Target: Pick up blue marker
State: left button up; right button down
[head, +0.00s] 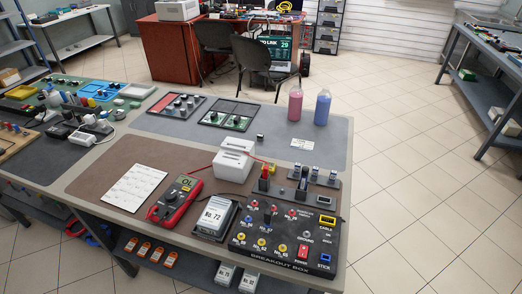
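I cannot clearly pick out a blue marker. Small blue, red and white upright pieces (66,97) stand in a cluster on the left part of the workbench; they are too small to tell whether one is a marker. Neither of my grippers shows in the head view.
The workbench (85,188) carries a black breakout box (285,238), a red multimeter (175,199), a white block (234,160), a pink bottle (295,105) and a blue bottle (322,108). A blue tray (98,91) lies at left. Open tiled floor (420,200) is at right.

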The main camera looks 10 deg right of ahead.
aim_at(305, 169)
jog(key=k, duration=0.5)
jog(key=u, duration=1.6)
jog(key=i, duration=0.9)
jog(key=z, duration=2.05)
